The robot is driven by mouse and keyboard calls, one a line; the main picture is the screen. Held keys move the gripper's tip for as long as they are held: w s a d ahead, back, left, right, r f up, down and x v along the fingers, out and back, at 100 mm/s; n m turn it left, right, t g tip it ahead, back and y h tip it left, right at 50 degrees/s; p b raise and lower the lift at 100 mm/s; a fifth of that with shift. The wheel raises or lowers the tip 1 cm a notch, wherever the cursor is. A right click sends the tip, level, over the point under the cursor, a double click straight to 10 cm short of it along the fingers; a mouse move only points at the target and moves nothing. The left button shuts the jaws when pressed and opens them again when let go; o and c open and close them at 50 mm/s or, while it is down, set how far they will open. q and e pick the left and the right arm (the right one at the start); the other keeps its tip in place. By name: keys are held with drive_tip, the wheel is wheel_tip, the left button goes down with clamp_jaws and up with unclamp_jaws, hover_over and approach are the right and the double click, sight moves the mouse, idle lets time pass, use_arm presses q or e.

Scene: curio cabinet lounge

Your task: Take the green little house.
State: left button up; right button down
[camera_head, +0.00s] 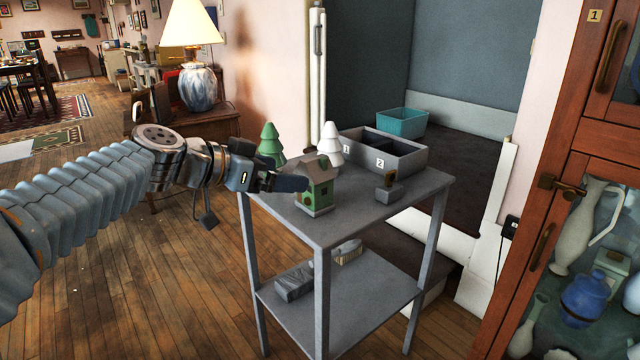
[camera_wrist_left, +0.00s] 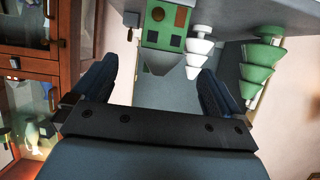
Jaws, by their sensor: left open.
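The green little house (camera_head: 318,192), with a grey roof and base, stands upright on the left part of the grey side table's top (camera_head: 368,208). My left gripper (camera_head: 290,183) is open at its left side, the visible finger reaching the house's edge. In the left wrist view, which is upside down, the house (camera_wrist_left: 165,32) is ahead of the open left gripper (camera_wrist_left: 154,75), roof toward the gap. I cannot tell whether a finger touches it. A white tree (camera_head: 331,145) and a green tree (camera_head: 270,142) stand behind it. My right gripper is out of view.
A grey two-compartment box (camera_head: 408,158), numbered 1 and 2, stands at the table's back. The lower shelf (camera_head: 345,305) holds a grey block (camera_head: 295,281). A glass-fronted cabinet (camera_head: 560,190) is at right.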

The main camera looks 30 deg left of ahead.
sight(314, 178)
use_arm(q)
drive_tip(key=x, duration=0.9)
drive_tip(key=shift+w+f+p, duration=0.25)
drive_tip(key=shift+f+p, duration=0.05)
drive_tip(key=shift+p, duration=0.1)
drive_tip(key=c, duration=1.2)
